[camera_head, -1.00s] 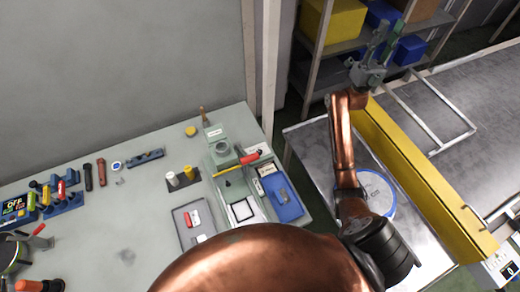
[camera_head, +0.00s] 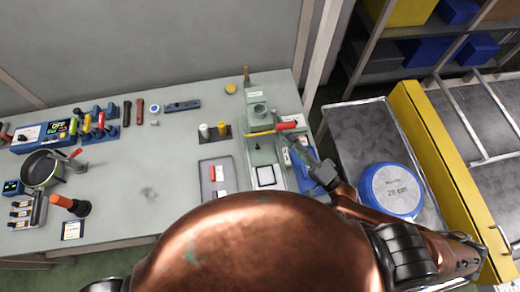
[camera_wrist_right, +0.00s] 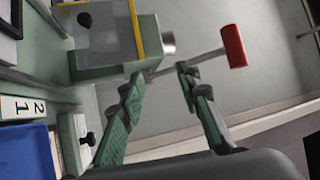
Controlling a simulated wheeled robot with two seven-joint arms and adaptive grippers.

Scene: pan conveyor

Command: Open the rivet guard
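The green rivet press (camera_head: 258,112) stands on the bench right of centre. Its guard seems to be the clear panel (camera_wrist_right: 100,38) with a yellow edge, upper left in the right wrist view; it looks to be over the press front. The press lever has a red handle (camera_head: 287,126), which also shows in the wrist view (camera_wrist_right: 234,46). My right gripper (camera_head: 306,148) is just right of the press, below the red handle. In the wrist view its fingers (camera_wrist_right: 158,80) are apart and empty, with the lever rod near the tips; contact is unclear.
A blue bin (camera_wrist_right: 28,152) lies close beside the press. A grey tray (camera_head: 208,190) and small posts lie left of it. A pan (camera_head: 42,168) is at far left. The conveyor's yellow rail (camera_head: 420,130) and a blue-rimmed round item (camera_head: 391,190) are to the right.

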